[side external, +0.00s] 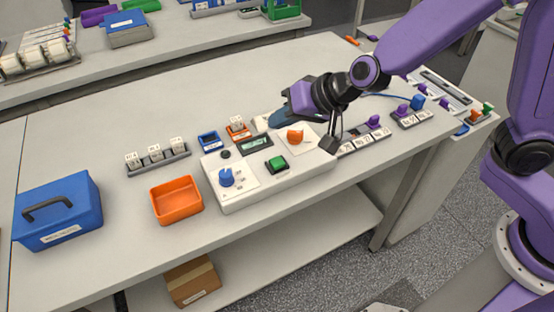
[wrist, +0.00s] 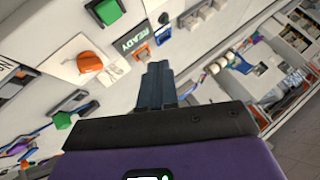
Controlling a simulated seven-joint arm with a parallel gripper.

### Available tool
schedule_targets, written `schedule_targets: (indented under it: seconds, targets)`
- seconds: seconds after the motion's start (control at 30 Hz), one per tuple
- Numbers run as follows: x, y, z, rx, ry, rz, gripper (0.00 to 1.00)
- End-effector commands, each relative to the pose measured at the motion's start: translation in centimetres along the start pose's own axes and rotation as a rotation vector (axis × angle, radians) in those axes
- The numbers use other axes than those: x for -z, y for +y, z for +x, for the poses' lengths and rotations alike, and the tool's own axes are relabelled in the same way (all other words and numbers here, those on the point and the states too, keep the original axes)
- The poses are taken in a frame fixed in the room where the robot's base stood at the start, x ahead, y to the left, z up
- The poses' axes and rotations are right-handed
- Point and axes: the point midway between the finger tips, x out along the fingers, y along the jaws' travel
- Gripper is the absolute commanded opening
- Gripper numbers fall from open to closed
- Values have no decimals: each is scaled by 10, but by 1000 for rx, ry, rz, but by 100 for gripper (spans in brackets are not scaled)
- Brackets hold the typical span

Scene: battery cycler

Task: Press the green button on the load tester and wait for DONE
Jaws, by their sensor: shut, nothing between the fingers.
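The load tester is a white box (side external: 262,190) in the middle of the bench in the side view. Its green button (side external: 277,164) sits on a dark square near the front edge; the wrist view shows it at the top (wrist: 107,11). The dark display (side external: 255,143) reads READY in the wrist view (wrist: 132,37). A blue knob (side external: 226,177) and an orange knob (side external: 295,136) flank the button; the orange one also shows in the wrist view (wrist: 90,62). My gripper (side external: 274,119) is shut and empty, beyond the tester's back edge, apart from the green button.
An orange tray (side external: 177,201) and a blue case (side external: 58,210) stand left of the tester. A rack of white cells (side external: 158,160) and a small blue meter (side external: 210,141) lie behind. Strips with purple connectors (side external: 374,121) lie to the right.

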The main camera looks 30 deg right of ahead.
Motion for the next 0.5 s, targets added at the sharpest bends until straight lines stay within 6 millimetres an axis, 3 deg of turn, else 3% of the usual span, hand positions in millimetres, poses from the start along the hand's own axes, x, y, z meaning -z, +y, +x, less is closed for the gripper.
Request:
schedule_targets:
  seconds: [0.5]
  targets:
    - [-29,29,39,-1,-1,-1,0]
